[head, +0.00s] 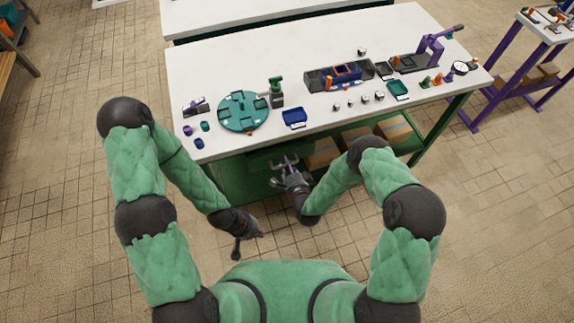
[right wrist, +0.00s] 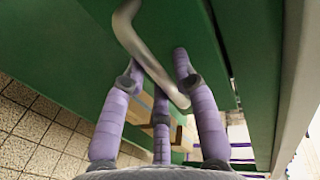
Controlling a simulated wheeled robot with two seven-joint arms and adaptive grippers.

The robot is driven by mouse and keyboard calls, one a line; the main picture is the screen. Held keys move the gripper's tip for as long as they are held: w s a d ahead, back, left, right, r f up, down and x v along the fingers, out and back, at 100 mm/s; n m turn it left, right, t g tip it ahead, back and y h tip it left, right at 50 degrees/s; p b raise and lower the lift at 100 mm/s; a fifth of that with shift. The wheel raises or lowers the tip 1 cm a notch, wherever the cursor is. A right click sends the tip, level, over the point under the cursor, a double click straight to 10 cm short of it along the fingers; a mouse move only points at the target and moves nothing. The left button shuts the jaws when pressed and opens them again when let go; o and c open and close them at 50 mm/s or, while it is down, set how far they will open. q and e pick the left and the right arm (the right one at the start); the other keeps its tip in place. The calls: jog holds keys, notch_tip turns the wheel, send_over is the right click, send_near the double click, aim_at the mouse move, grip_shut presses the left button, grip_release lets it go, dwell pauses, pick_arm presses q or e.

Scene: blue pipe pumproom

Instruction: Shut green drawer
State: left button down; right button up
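The green drawer (head: 262,158) is under the white table's front edge, in the green cabinet; my right arm partly hides it, and I cannot tell how far out it stands. Its bent metal handle (right wrist: 140,45) crosses the right wrist view in front of a green panel. My right gripper (head: 281,168) is at the drawer front. In the right wrist view its purple fingers (right wrist: 157,65) are spread around the handle, with a gap between the tips; contact is unclear. My left gripper (head: 246,246) hangs low over the floor, apart from the cabinet, its fingers dark and small.
The white table (head: 330,50) carries a teal round tray (head: 243,111), a blue bin (head: 294,117) and several small parts. Cardboard boxes (head: 322,153) sit on the shelf below, right of the drawer. A purple-legged stand (head: 515,72) is at the right. Tiled floor is clear in front.

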grip_shut()
jog(key=shift+r+b+x, duration=0.2)
jog(key=shift+b+x, duration=0.15)
jog(key=shift+x, duration=0.6)
jog(key=shift+r+b+x, duration=0.2)
jog(key=shift+b+x, duration=0.15)
jog(key=shift+x, duration=0.6)
jog(key=shift+r, duration=0.1)
grip_release()
jog(key=shift+w, duration=0.2)
